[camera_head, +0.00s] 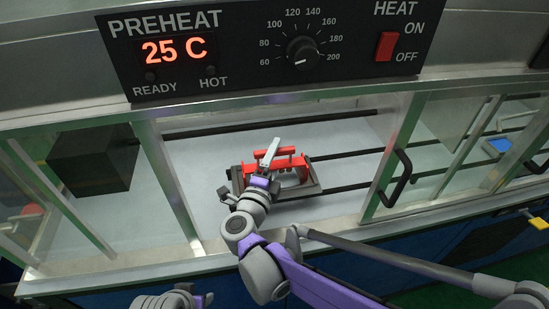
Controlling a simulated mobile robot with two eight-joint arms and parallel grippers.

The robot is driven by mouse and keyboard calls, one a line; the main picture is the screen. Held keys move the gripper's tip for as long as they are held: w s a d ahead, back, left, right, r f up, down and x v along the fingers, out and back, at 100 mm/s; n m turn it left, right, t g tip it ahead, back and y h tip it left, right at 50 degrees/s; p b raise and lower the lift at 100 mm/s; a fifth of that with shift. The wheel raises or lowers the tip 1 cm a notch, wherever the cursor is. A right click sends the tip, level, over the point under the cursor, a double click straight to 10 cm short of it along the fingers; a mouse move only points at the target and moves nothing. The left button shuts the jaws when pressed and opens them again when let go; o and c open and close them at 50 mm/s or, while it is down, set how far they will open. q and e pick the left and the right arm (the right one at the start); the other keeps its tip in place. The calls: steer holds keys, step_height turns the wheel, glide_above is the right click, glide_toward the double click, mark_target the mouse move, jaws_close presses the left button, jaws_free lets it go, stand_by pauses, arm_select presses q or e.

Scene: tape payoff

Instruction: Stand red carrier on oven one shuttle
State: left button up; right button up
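The red carrier (291,162) stands inside the oven on the grey shuttle (312,187), level as far as I can see. It has a raised red handle bar. My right gripper (270,152) is at the carrier's left part, its pale fingers reaching up across the red handle. The fingers overlap in this view, so I cannot tell whether they are shut on the handle or apart. The gripper and wrist hide the front left of the carrier and shuttle. My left gripper is not clearly in view; only grey arm parts show at the bottom edge.
Dark rails (350,154) run across the pale oven floor. The preheat panel (240,45) reads 25 C above the opening. A black block (92,160) is at left. A framed glass door with a black handle (396,178) stands right of the carrier. My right arm crosses the front edge.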

steer(key=shift+o, duration=0.2)
steer(key=shift+r, duration=0.25)
steer(key=v, duration=1.2)
